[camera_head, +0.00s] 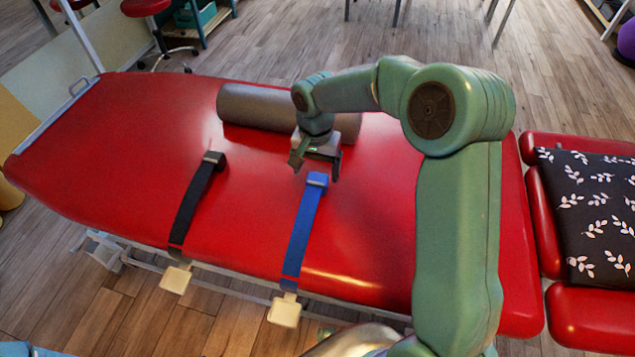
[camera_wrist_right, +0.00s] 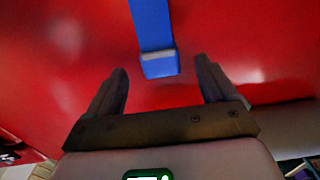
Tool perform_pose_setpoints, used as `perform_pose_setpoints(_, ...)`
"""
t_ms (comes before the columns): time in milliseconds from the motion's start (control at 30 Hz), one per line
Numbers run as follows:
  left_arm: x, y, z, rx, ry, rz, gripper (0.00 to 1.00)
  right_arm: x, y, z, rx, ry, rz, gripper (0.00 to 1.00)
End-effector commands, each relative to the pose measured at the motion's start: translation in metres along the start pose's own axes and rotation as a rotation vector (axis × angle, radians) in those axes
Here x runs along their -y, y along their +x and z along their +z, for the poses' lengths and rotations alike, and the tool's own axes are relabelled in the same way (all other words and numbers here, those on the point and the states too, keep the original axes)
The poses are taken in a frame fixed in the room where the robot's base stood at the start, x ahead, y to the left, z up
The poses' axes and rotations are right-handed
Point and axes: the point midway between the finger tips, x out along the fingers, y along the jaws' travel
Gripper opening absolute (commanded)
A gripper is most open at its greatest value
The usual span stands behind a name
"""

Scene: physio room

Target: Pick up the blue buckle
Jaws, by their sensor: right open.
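The blue buckle (camera_head: 317,179) is at the far end of a blue strap (camera_head: 301,233) that lies across the red treatment table (camera_head: 120,165). In the right wrist view the buckle (camera_wrist_right: 159,64) is ahead of the fingertips, roughly centred in the gap between them. My right gripper (camera_head: 315,172) is open and empty, above the table close to the buckle. In the wrist view no finger touches the buckle. The right gripper's two dark fingers (camera_wrist_right: 160,75) are spread. My left gripper is not in view.
A grey roll (camera_head: 255,107) lies on the table behind the right gripper. A black strap (camera_head: 194,204) with a dark buckle lies to the left of the blue one. A red chair with a leaf-patterned black cushion (camera_head: 590,205) stands at the right.

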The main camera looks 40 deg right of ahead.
Motion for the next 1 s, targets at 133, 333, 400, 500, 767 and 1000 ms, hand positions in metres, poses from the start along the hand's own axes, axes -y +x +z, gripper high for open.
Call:
perform_pose_setpoints(133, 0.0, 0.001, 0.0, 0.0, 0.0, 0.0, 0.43, -0.001, 0.014, -0.002, 0.003, 0.0, 0.003, 0.85)
perform_pose_setpoints(333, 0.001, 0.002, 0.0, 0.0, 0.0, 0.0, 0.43, -0.002, 0.046, -0.007, 0.003, 0.0, 0.003, 0.85)
perform_pose_setpoints(400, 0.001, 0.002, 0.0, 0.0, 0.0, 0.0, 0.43, -0.002, 0.052, -0.008, 0.002, 0.001, 0.002, 0.85)
perform_pose_setpoints(500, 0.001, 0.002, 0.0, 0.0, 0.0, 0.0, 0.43, -0.001, 0.056, -0.008, 0.0, 0.001, 0.0, 0.85)
perform_pose_setpoints(767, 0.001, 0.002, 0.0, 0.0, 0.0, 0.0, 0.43, -0.001, 0.055, -0.008, 0.0, 0.001, 0.0, 0.56)
perform_pose_setpoints(1000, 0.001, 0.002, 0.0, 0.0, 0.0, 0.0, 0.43, -0.001, 0.055, -0.008, 0.0, 0.0, 0.0, 0.27)
